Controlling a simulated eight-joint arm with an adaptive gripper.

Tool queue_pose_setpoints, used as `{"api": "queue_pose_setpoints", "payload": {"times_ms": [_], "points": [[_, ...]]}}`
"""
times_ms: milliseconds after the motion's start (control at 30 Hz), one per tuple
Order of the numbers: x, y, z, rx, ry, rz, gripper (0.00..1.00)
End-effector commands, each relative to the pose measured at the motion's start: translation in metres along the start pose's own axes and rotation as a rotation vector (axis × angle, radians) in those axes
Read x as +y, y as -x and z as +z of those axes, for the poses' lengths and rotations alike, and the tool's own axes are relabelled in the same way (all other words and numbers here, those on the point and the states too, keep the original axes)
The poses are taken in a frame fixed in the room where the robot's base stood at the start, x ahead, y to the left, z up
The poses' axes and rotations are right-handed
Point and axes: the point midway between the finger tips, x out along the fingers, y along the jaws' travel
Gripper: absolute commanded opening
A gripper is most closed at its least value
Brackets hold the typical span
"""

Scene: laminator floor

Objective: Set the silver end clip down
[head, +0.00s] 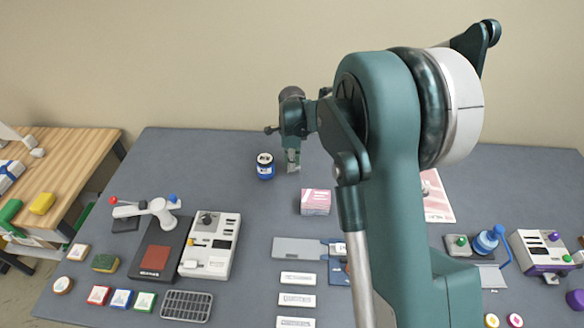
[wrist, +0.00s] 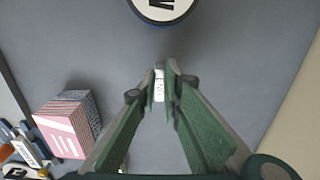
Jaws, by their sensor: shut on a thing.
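The silver end clip (wrist: 159,86) is a small pale piece with dark lettering, held between the fingertips in the wrist view. My gripper (wrist: 161,78) is shut on it. In the head view my gripper (head: 293,168) points down over the back middle of the grey table, just right of a blue jar. The clip is too small there to make out clearly. I cannot tell whether it touches the table.
The blue jar (head: 265,166) stands close by; its lid (wrist: 163,8) shows ahead. A pink card stack (head: 315,202) is nearer the front. White and dark devices (head: 208,245) stand at left. The grey table (head: 215,160) is bare left of the jar.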

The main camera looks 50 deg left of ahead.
Motion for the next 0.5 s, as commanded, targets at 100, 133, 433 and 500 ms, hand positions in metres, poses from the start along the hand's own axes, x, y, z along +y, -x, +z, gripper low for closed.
{"api": "queue_pose_setpoints", "payload": {"times_ms": [100, 133, 433, 500], "points": [[0.0, -0.013, 0.0, 0.0, 0.0, 0.0, 0.03], [0.0, -0.015, 0.0, 0.0, 0.0, 0.0, 0.03], [0.0, -0.018, 0.0, 0.0, 0.0, 0.0, 0.03], [0.0, -0.018, 0.0, 0.0, 0.0, 0.0, 0.03]]}}
